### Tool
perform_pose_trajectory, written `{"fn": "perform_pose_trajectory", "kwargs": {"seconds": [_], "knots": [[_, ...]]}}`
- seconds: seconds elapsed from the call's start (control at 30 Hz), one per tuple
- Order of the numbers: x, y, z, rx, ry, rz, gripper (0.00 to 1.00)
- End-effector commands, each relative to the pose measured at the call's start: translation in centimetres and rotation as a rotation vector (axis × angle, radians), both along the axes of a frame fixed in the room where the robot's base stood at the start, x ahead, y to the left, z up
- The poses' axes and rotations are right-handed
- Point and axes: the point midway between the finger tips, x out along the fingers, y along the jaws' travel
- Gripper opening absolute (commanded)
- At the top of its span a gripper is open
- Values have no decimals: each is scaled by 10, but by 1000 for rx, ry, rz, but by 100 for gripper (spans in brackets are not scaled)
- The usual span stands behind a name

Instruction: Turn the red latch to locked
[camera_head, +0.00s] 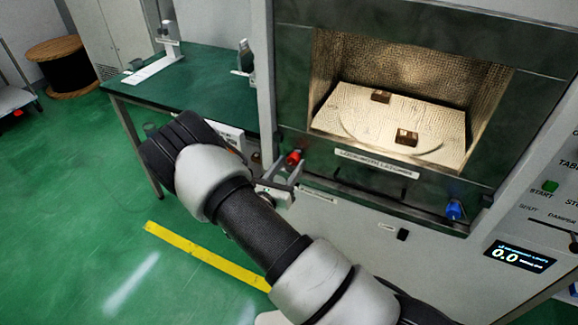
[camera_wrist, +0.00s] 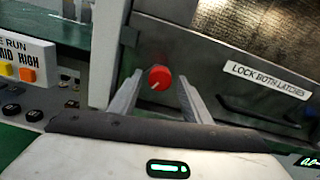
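The red latch (camera_head: 293,158) is a small round red knob at the lower left corner of the microwave door. In the wrist view the red latch (camera_wrist: 159,78) has a pale mark slanting to its lower left. My gripper (camera_head: 287,172) is in front of it. In the wrist view my gripper (camera_wrist: 160,84) is open, with one finger on each side of the knob in the picture. Gaps show between the knob and both fingers. I cannot tell how far ahead of the fingertips the knob is.
A blue latch (camera_head: 454,210) is at the door's lower right. A label (camera_wrist: 267,80) reads "LOCK BOTH LATCHES". Two small brown blocks sit on a round plate behind the door window. A control panel (camera_head: 545,215) is at right. A green table (camera_head: 195,88) stands at left.

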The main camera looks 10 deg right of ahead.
Motion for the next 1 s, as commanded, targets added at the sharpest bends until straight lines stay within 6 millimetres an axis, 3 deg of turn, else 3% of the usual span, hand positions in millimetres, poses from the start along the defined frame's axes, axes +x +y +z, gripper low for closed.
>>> {"fn": "perform_pose_trajectory", "kwargs": {"seconds": [0.03, 0.2, 0.57, 1.0], "knots": [[0, 0, 0, 0, 0, 0, 35], [0, 0, 0, 0, 0, 0, 7], [-1, 0, -1, 46, -34, 0, 7], [0, 0, -2, 325, -238, 0, 7]]}}
